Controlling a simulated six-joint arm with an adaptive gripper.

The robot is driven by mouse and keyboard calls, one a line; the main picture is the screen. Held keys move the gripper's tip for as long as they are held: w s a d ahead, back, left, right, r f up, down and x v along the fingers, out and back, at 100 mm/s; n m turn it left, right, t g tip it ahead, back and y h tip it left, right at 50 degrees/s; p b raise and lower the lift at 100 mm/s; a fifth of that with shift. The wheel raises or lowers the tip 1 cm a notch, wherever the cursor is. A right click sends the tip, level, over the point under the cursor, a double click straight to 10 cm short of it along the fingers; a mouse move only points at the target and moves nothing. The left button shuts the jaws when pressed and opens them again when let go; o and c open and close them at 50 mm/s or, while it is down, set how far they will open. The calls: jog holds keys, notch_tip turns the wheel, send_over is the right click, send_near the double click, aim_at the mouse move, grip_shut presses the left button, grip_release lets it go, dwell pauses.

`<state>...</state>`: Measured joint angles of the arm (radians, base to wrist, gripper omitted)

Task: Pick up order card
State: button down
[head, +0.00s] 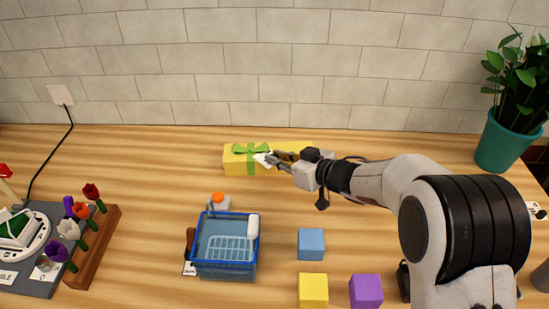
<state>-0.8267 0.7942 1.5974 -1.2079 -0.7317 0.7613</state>
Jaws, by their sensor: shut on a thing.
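My gripper (270,159) is at the back middle of the table, in front of a yellow gift box with a green ribbon. It is shut on a small white card (262,157), which looks like the order card. The card overlaps the box front in this view. I cannot tell whether it touches the box. Any writing on it is too small to read.
The yellow gift box (238,164) stands near the tiled wall. A blue basin (226,270) is front centre, with blue (311,244), yellow (313,290) and purple (366,291) blocks to its right. A flower rack (95,250) is left; a potted plant (497,145) is right.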

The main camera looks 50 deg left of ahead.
notch_tip(320, 180, up, 10)
dwell(0.7)
jog(key=shift+w+a, duration=0.1)
dwell(0.4)
jog(key=shift+w+a+r, duration=0.1)
jog(key=shift+w+a, duration=0.85)
jog(key=shift+w, duration=0.05)
jog(key=shift+f, duration=3.1)
jog(key=shift+f, duration=1.9)
jog(key=shift+f, duration=0.1)
